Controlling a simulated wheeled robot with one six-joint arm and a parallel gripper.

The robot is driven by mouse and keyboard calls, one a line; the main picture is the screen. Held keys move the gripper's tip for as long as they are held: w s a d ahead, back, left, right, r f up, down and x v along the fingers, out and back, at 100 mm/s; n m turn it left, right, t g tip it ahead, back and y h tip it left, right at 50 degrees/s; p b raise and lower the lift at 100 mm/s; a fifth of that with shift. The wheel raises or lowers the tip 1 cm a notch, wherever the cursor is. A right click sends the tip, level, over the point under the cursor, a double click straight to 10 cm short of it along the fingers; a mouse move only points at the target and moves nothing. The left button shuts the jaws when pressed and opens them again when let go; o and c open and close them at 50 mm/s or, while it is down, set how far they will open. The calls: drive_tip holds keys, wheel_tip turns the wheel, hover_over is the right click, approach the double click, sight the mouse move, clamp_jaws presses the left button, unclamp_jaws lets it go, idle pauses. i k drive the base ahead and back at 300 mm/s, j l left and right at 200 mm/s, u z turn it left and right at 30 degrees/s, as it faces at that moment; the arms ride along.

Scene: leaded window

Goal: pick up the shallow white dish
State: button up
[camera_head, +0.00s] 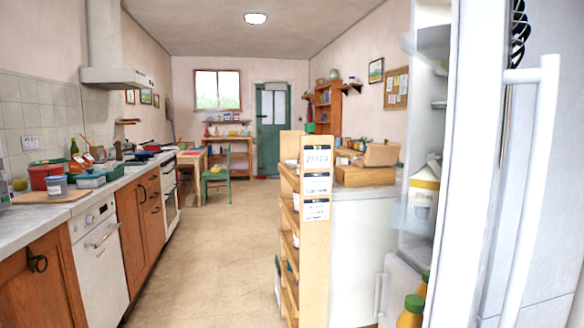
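I cannot make out the shallow white dish for certain. A small pale rounded thing (292,163) shows at the top of the wooden shelf unit in the middle, partly hidden by its end panel. It is too small to tell whether it is a dish. My gripper is not in view.
An open fridge (425,45) with a carton (424,195) and bottles (411,311) fills the right side. The shelf unit (316,240) stands beside a white cabinet. A cluttered counter (45,215) runs along the left.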

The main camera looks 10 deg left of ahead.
sight(295, 165)
drive_tip(key=j, duration=1)
drive_tip(key=i+j+u, duration=0.1)
drive_tip(key=i+j, duration=0.2)
drive_tip(key=i, duration=0.2)
drive_tip(key=i+j, duration=0.25)
drive_tip(key=i, duration=0.25)
drive_tip(key=u, duration=0.05)
